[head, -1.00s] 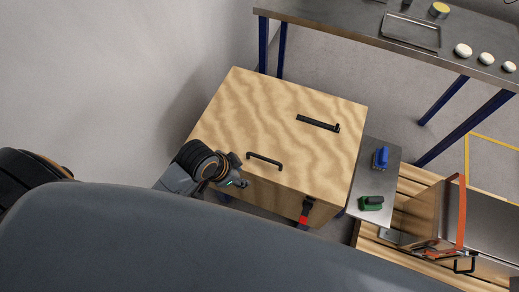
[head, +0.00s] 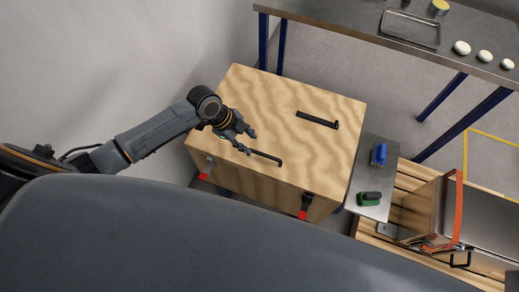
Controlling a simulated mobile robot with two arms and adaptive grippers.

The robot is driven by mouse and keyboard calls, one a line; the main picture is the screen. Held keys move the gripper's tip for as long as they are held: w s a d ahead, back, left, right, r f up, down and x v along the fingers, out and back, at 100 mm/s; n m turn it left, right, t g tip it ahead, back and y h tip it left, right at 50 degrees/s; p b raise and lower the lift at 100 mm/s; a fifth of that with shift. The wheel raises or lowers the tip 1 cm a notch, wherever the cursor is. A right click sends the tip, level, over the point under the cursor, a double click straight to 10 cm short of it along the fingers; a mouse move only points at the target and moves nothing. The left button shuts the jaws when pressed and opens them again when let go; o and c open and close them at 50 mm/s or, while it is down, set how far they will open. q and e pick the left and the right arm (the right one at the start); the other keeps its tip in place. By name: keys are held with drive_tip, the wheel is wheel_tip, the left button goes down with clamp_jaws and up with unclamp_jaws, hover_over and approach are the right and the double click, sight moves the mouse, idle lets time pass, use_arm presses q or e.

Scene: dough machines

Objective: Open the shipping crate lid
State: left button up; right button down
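The wooden shipping crate stands in the middle of the head view with its plywood lid (head: 290,120) lying flat and closed. A black bar handle (head: 268,157) sits near the lid's front edge; its left end is partly hidden by my gripper. Two latches with red tabs show on the front face, the left latch (head: 206,170) and the right latch (head: 306,205). A black metal strip (head: 317,120) lies on the lid toward the back right. My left gripper (head: 248,141) is over the lid at the handle's left end, fingers apart. I cannot tell whether it touches the handle. My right gripper is out of view.
A steel table (head: 350,22) with a tray (head: 411,28) and white dough balls (head: 462,48) stands behind. A small grey table (head: 376,150) with a blue item (head: 378,154) and a green item (head: 369,199) stands right of the crate. A wall is at left.

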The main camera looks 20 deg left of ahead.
sight(262, 154)
use_arm(q)
drive_tip(key=x, duration=0.9)
drive_tip(key=shift+p, duration=0.35)
clamp_jaws()
